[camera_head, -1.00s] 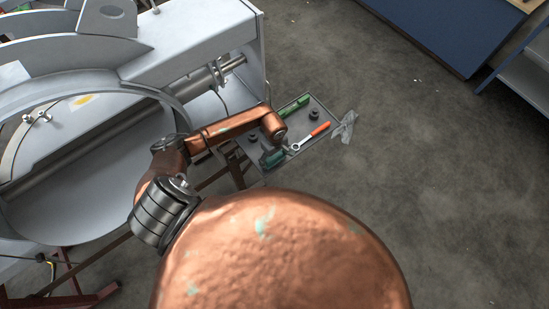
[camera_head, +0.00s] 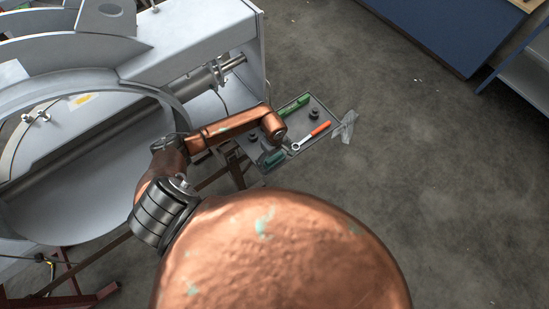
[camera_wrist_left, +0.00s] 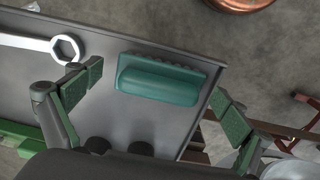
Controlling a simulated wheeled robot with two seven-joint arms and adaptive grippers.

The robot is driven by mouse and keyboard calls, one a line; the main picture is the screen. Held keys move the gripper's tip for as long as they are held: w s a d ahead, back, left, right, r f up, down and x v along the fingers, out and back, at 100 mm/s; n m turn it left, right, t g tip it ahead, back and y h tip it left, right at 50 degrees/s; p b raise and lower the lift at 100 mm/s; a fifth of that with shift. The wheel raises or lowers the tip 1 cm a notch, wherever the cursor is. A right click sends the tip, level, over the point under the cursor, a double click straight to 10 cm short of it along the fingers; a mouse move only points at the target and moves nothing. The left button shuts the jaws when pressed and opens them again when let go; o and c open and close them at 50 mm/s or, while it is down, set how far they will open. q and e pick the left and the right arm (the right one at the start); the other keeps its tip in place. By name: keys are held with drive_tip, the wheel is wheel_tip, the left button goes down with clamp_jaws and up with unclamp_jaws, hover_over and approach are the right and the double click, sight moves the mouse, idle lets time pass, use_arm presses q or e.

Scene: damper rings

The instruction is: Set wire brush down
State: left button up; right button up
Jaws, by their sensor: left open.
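The wire brush (camera_head: 272,159), a teal block with a bumpy edge, lies on the grey tray (camera_head: 322,114) near its near corner. It also shows in the left wrist view (camera_wrist_left: 160,82), close to the tray's edge. My left gripper (camera_wrist_left: 155,86) is open, with one green-padded finger on each side of the brush and a visible gap to both. My right gripper is not in view.
An orange-handled ring wrench (camera_head: 312,136) lies on the tray beside the brush. A green tool (camera_head: 293,105) lies along the far edge, and dark round knobs (camera_head: 314,113) stand between. A large grey machine (camera_head: 190,45) is on the left. Open floor lies right.

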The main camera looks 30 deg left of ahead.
use_arm(q)
drive_tip(key=shift+r, duration=0.3)
wheel_tip(320, 180, up, 11)
drive_tip(key=shift+r, duration=0.2)
drive_tip(key=shift+c, duration=0.4)
clamp_jaws()
idle(1.1)
idle(0.6)
idle(0.3)
